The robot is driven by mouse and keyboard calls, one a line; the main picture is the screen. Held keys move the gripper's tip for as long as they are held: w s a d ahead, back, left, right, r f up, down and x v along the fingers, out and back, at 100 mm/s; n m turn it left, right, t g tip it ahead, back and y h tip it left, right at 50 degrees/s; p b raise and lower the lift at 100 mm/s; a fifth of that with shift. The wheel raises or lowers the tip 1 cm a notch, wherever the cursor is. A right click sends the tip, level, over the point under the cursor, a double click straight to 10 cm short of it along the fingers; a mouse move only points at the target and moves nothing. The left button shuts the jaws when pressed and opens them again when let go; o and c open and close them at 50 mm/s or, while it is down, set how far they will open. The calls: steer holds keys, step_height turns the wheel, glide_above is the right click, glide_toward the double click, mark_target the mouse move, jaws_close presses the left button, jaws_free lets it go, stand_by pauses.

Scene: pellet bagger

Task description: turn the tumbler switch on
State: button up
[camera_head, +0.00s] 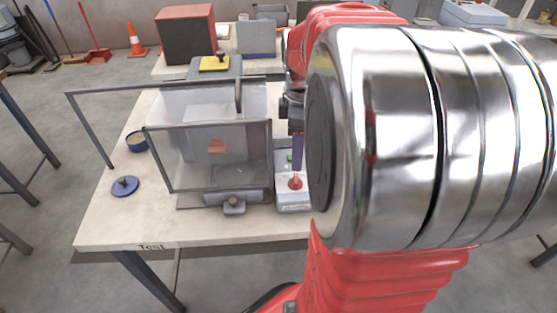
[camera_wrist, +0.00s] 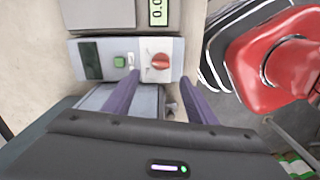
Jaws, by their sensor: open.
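The control panel (camera_wrist: 110,44) is a pale box with a dark window, a green button (camera_wrist: 119,62), a red rotary knob (camera_wrist: 160,61) and a small light lever (camera_wrist: 131,61) between them, which looks like the tumbler switch. Its position, on or off, is too small to tell. My gripper (camera_wrist: 159,77) is open and empty. Its purple fingers reach over the panel's near edge, the left tip close to the lever, the right tip right of the red knob. Contact cannot be told. In the head view, the panel (camera_head: 293,201) is partly hidden by my arm.
A clear-walled machine with a grey frame (camera_head: 207,125) stands left of the panel on the pale table (camera_head: 100,225). A blue lid (camera_head: 125,186) and a blue pot (camera_head: 137,141) are at the table's left.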

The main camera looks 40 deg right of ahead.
mark_target(295, 178)
step_height(295, 178, down, 9)
steer(key=shift+f, duration=0.1)
stand_by(0.3)
steer(key=shift+c, duration=0.3)
steer(key=c, duration=1)
steer(key=shift+d+m, duration=0.1)
steer(key=shift+m, duration=2.1)
steer(key=o, duration=1.1)
steer(key=shift+c, duration=0.2)
